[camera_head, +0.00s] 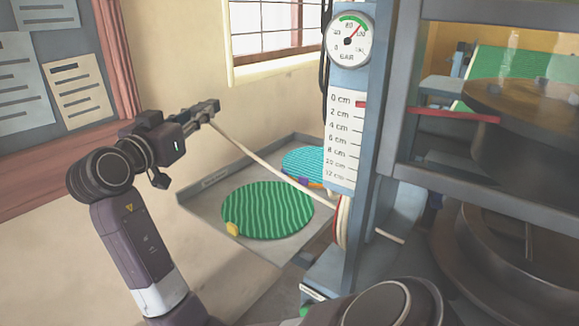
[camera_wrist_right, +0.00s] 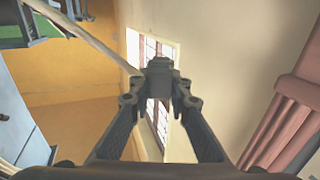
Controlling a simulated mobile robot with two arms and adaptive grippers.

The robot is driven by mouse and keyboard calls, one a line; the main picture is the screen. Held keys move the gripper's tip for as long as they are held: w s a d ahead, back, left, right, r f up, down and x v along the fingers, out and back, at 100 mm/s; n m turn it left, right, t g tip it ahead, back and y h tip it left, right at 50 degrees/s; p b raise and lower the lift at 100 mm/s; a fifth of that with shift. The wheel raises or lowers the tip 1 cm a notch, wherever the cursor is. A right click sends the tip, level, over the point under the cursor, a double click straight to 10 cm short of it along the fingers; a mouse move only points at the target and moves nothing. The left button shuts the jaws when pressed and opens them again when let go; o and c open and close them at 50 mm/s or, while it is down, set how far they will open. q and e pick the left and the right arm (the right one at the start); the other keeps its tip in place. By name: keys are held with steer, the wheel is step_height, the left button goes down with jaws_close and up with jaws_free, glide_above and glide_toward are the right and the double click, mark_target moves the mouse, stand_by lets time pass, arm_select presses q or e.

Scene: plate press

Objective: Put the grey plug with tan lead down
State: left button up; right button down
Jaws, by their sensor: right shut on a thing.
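My right gripper (camera_head: 208,108) is raised in front of the wall, left of the press. It is shut on the grey plug, a small dark grey piece (camera_wrist_right: 160,66) between the fingertips in the right wrist view. The fingers hide part of the plug. The tan lead (camera_head: 265,163) runs taut from the gripper, down and right above the grey tray, to the red-rimmed wheel on the press post. It also shows in the right wrist view (camera_wrist_right: 92,38), crossing from the upper left. My left gripper is not in view.
A grey tray (camera_head: 190,200) holds a green ridged disc (camera_head: 268,210), a blue ridged disc (camera_head: 305,160) and a small yellow piece (camera_head: 232,229). The press post with gauge (camera_head: 349,39) and scale (camera_head: 341,140) stands at right. A window (camera_head: 275,30) is behind.

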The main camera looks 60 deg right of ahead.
steer(key=shift+r, duration=0.1)
steer(key=shift+f, duration=0.25)
steer(key=b, duration=0.2)
glide_above(211, 201)
step_height(211, 201, down, 15)
steer(key=shift+d+r, duration=0.1)
step_height(211, 201, down, 5)
steer(key=shift+r+b, duration=0.15)
steer(key=shift+b, duration=0.15)
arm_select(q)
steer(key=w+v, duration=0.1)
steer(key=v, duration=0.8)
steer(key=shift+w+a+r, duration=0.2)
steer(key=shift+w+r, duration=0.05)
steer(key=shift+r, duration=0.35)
arm_select(e)
steer(key=shift+f, duration=0.2)
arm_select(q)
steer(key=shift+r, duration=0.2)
arm_select(e)
steer(key=c, duration=1.8)
jaws_free()
steer(key=shift+r, duration=0.1)
